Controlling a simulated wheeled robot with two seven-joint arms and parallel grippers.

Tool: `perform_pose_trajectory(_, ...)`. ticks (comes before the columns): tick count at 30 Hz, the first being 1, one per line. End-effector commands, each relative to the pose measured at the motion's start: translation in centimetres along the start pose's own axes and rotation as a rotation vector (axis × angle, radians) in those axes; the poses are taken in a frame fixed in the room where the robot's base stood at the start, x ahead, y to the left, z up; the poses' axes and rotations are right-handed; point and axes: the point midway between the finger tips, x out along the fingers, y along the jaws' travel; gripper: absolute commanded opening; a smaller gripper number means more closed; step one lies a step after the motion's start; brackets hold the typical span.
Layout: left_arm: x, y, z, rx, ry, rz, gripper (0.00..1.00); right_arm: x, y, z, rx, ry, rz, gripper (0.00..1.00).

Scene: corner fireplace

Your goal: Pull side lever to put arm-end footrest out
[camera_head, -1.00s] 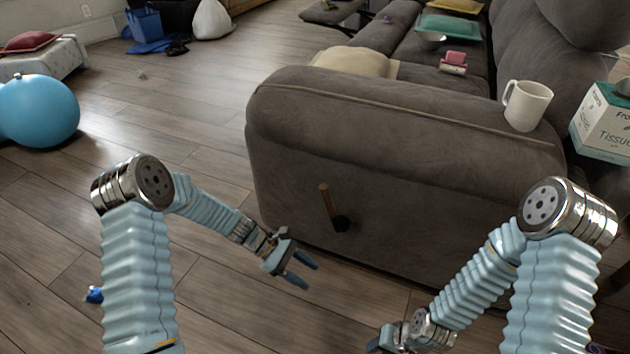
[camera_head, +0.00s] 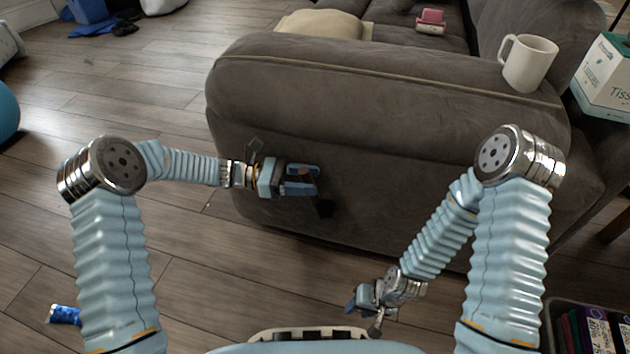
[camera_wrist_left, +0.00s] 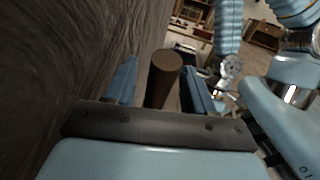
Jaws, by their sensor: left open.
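The grey sofa (camera_head: 420,185) has its arm end facing me. The side lever is mostly hidden behind my left gripper in the head view; only its dark base (camera_head: 325,208) shows on the side panel. My left gripper (camera_head: 318,179) is open at the lever. In the left wrist view the lever's brown round handle (camera_wrist_left: 163,80) stands between the two open blue fingers (camera_wrist_left: 160,92), with a gap visible on the right. My right gripper (camera_head: 352,305) hangs low in front of the sofa, apart from it; its fingers are too small to judge. The arm-end footrest cannot be made out.
A white mug (camera_head: 528,62) stands on the sofa arm, with a tissue box (camera_head: 605,80) to its right. A beige cushion (camera_head: 325,24) and a pink item (camera_head: 431,20) lie on the seat. A blue crumpled object (camera_head: 64,315) lies on the floor.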

Motion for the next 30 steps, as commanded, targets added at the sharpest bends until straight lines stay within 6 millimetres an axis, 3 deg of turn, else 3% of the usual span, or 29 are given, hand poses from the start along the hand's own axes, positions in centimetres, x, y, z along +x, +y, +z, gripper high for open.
perform_pose_trajectory(6, 2.1, 0.0, -0.1, 0.000, 0.001, 0.000, 0.54, 0.3, 0.1, 0.0, 0.000, 0.001, 0.000, 0.38)
perform_pose_trajectory(15, 2.3, 0.0, 0.0, 0.000, 0.001, 0.000, 0.54, 0.3, 0.1, 0.0, 0.000, 0.001, 0.000, 0.38)
perform_pose_trajectory(25, 2.3, 0.0, 0.0, 0.001, 0.001, 0.001, 0.03, 0.3, 0.1, 0.0, 0.000, 0.001, 0.000, 0.38)
perform_pose_trajectory(30, 2.3, 0.0, 0.0, 0.001, 0.001, 0.001, 0.00, 0.3, 0.1, 0.0, 0.000, 0.001, 0.000, 0.38)
